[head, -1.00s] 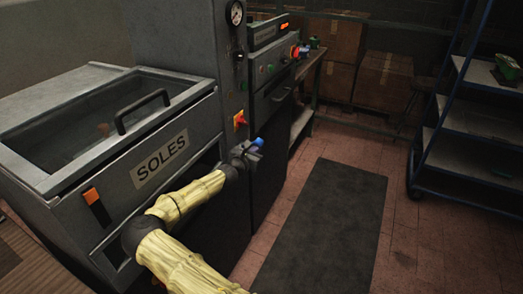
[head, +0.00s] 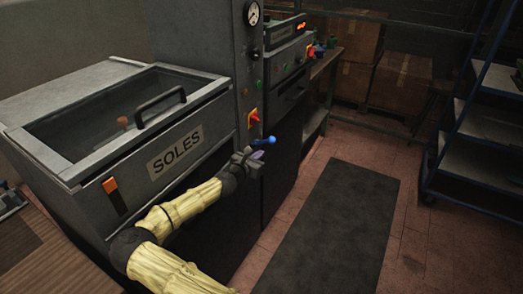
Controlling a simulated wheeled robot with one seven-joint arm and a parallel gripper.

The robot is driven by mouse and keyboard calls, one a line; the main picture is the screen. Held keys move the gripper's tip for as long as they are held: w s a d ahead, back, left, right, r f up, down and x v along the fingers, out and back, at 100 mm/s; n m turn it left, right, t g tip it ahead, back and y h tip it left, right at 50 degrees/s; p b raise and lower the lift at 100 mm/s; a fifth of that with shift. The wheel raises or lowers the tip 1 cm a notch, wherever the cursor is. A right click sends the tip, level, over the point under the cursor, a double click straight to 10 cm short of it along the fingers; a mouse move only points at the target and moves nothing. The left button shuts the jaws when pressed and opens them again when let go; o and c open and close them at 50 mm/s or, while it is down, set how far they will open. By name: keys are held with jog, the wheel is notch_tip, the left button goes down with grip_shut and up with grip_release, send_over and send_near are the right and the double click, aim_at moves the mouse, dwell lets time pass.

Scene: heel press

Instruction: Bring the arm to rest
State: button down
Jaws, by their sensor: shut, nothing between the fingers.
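My gripper (head: 262,147) is at the end of my yellow-sleeved arm, in front of the machine column to the right of the SOLES bin. Its blue fingertips are shut and hold nothing. They point right, a little below the red and yellow switch (head: 254,118). My arm reaches up from the bottom of the view, beside the bin's front. I cannot tell whether the gripper touches the machine.
The SOLES bin (head: 193,118) has a glass lid with a black handle (head: 158,107). A dark mat (head: 335,225) lies on the red tiled floor. A blue shelf rack (head: 490,125) stands at right, cardboard boxes (head: 400,80) at the back. The floor around the mat is clear.

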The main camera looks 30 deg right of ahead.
jog(key=v, duration=0.2)
jog(key=shift+s+a, duration=0.15)
jog(key=shift+a, duration=0.1)
dwell(0.3)
